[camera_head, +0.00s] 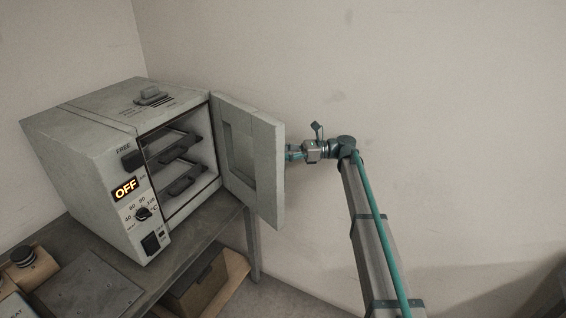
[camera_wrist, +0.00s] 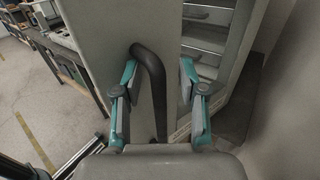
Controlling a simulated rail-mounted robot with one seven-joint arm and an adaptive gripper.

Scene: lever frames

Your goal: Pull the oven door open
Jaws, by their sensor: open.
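The oven (camera_head: 95,150) stands on a bench at the left of the head view. Its pale grey door (camera_head: 268,170) is swung wide open to the right, and the chamber shows. The door also fills the middle of the wrist view (camera_wrist: 105,25). In the wrist view the black bar handle (camera_wrist: 156,85) lies between the two teal fingers of my gripper (camera_wrist: 158,72). The fingers are apart, and I cannot tell whether either touches the handle. In the head view my gripper (camera_head: 294,153) is on the outer side of the door, its tips hidden behind it.
Black-handled racks (camera_head: 180,148) sit inside the chamber. A bare wall (camera_head: 440,100) stands behind my arm. The bench (camera_head: 190,250) carries a flat plate (camera_head: 85,285) and a small box with a black knob (camera_head: 25,262). A cardboard box (camera_head: 200,285) sits below.

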